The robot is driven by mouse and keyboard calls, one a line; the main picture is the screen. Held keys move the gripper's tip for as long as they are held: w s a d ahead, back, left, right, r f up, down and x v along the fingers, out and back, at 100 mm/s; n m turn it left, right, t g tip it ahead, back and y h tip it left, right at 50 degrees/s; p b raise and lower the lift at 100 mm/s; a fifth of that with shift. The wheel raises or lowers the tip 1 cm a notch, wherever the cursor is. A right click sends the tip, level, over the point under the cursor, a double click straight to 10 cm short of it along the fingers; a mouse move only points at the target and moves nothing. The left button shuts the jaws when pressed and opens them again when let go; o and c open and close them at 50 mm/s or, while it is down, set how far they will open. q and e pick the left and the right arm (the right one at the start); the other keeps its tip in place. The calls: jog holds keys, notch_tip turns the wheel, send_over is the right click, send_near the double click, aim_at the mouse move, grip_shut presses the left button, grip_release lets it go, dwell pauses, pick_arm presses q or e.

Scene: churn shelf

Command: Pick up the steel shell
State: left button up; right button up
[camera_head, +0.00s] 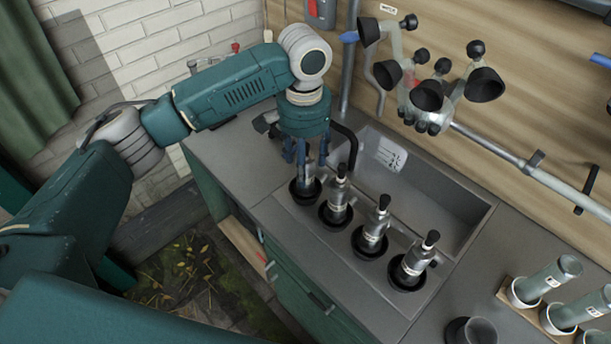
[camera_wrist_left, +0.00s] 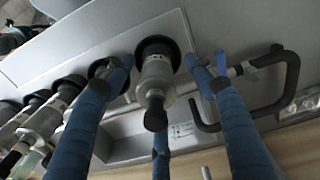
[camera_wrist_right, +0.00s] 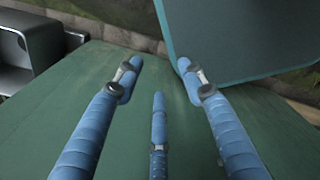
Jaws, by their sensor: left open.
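Several metal shells with black tops stand upright in black cups in a row along the sink's front edge. They look alike, and I cannot tell them apart by material. The leftmost shell (camera_head: 306,187) is partly hidden by my left gripper (camera_head: 306,160). In the left wrist view this shell (camera_wrist_left: 155,80) lies between the spread blue fingers of my left gripper (camera_wrist_left: 162,72), with gaps to the side fingers. The neighbouring shells (camera_head: 338,198), (camera_head: 374,228) and (camera_head: 413,260) stand to its right. My right gripper (camera_wrist_right: 160,80) is open and empty above a green surface.
The grey sink (camera_head: 440,195) lies behind the row, with a black bent handle (camera_wrist_left: 290,85) close to my left gripper. A claw with black cups (camera_head: 428,95) hangs on the wall. Glass tubes (camera_head: 545,280) stand in a wooden rack at right, near a dark cup (camera_head: 472,330).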

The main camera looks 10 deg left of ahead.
pick_arm(q)
notch_tip(320, 180, down, 5)
jog(key=shift+s+d+r+p, duration=0.1)
jog(key=shift+d+p, duration=0.05)
jog(key=shift+p, duration=0.6)
jog(key=shift+c, duration=1)
grip_shut()
pick_arm(e)
jog(key=shift+w+r, duration=0.9)
jog(key=shift+w, duration=0.05)
